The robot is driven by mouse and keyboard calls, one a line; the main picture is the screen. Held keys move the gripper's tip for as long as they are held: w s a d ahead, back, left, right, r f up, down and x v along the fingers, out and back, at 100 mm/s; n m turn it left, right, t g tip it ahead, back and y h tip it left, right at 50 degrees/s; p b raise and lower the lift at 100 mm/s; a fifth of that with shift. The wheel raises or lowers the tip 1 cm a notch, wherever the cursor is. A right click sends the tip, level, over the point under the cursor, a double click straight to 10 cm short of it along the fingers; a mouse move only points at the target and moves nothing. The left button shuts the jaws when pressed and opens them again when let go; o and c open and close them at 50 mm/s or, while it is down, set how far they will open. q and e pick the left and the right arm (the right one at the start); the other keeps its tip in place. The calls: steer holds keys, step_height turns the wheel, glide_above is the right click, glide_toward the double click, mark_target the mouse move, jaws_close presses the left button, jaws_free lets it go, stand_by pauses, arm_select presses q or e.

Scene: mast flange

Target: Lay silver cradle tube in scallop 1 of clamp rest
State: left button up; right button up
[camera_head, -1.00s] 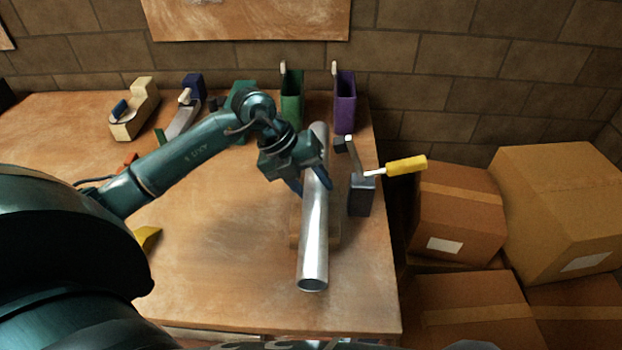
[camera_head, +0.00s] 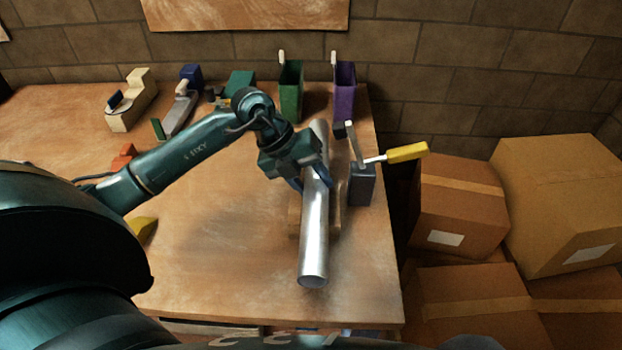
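The silver cradle tube (camera_head: 314,235) runs front to back near the right side of the table, its open end toward me. My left gripper (camera_head: 312,184) is over the tube's middle, with blue fingers on either side, shut on it. A wooden block, seemingly the clamp rest (camera_head: 334,219), lies beneath the tube and is mostly hidden by it. I cannot tell whether the tube touches the rest or which scallop it is over. My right gripper is not in view.
Just right of the tube stands a grey clamp (camera_head: 361,186) with a yellow handle (camera_head: 407,152). Green (camera_head: 290,92) and purple (camera_head: 344,92) holders stand at the back. Cardboard boxes (camera_head: 458,212) are beyond the right table edge. The table's middle front (camera_head: 220,270) is clear.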

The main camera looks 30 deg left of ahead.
arm_select(q)
steer(key=o, duration=0.4)
steer(key=shift+s+a+f, duration=0.1)
steer(key=shift+s+f, duration=0.15)
steer(key=shift+f, duration=0.4)
steer(key=v, duration=0.9)
steer(key=w+d+v, duration=0.1)
steer(key=v, duration=0.4)
steer(key=shift+r, duration=0.4)
steer(key=shift+s, duration=0.1)
